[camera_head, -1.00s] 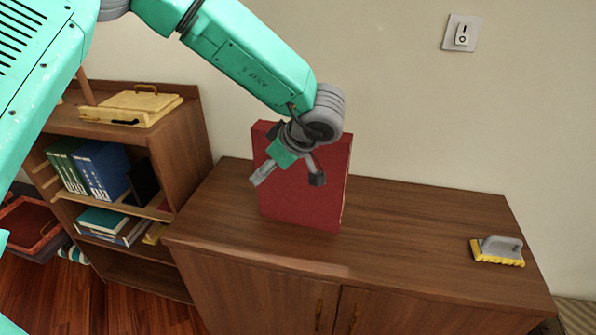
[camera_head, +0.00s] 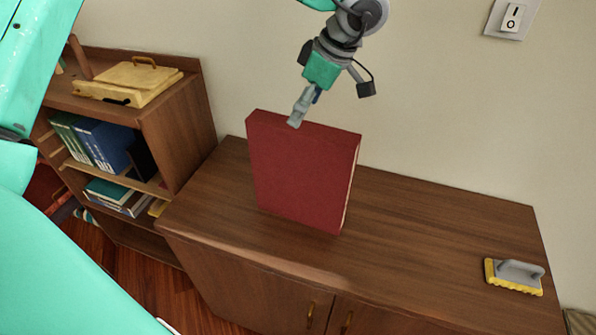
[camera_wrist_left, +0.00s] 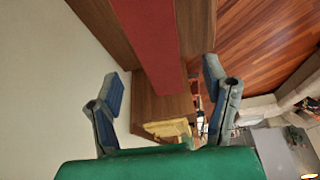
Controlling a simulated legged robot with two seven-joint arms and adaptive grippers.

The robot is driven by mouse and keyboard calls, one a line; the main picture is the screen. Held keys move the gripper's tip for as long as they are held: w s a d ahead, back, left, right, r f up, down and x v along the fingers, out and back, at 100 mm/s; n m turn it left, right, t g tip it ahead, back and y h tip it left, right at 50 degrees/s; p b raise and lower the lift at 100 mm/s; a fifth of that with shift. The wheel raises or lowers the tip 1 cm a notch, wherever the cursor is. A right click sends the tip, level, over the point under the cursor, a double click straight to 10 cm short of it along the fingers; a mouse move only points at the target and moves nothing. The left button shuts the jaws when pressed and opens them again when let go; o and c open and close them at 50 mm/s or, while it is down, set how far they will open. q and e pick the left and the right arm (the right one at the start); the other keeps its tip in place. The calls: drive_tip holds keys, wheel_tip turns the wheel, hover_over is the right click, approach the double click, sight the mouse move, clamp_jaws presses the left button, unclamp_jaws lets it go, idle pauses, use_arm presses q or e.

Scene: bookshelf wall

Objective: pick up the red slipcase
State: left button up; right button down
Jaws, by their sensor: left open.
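The red slipcase (camera_head: 303,172) stands upright on top of the brown wooden cabinet (camera_head: 432,235), its broad red cover towards me and pale edge at the right. My left gripper (camera_head: 331,106) is open and empty, above the slipcase's top edge. One finger overlaps the top edge in the head view; I cannot tell whether it touches. In the left wrist view, the slipcase (camera_wrist_left: 150,45) shows as a red strip beyond and between the spread fingers of my left gripper (camera_wrist_left: 165,88). My right gripper is not in view.
A grey-handled brush with yellow bristles (camera_head: 515,275) lies at the cabinet's right end. The wall behind carries a light switch (camera_head: 512,17).

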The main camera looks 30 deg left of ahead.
sight(304, 127)
use_arm(q)
drive_tip(key=f, duration=0.4)
drive_tip(key=shift+a, duration=0.25)
drive_tip(key=shift+w+d+f, duration=0.1)
drive_tip(key=shift+f, duration=0.35)
drive_tip(key=x, duration=0.2)
drive_tip(key=p+x, duration=0.1)
drive_tip(key=x, duration=0.1)
drive_tip(key=shift+a+f, duration=0.25)
drive_tip(key=shift+a, duration=0.15)
drive_tip(key=shift+a+f, duration=0.3)
drive_tip(key=shift+a, duration=0.05)
drive_tip(key=shift+d+r, duration=0.15)
drive_tip(key=shift+d, duration=0.5)
drive_tip(key=shift+a+f+p, duration=0.25)
drive_tip(key=shift+a+p, duration=0.15)
drive_tip(key=shift+a, duration=0.05)
drive_tip(key=c, duration=1.1)
clamp_jaws()
drive_tip(key=shift+d, duration=0.15)
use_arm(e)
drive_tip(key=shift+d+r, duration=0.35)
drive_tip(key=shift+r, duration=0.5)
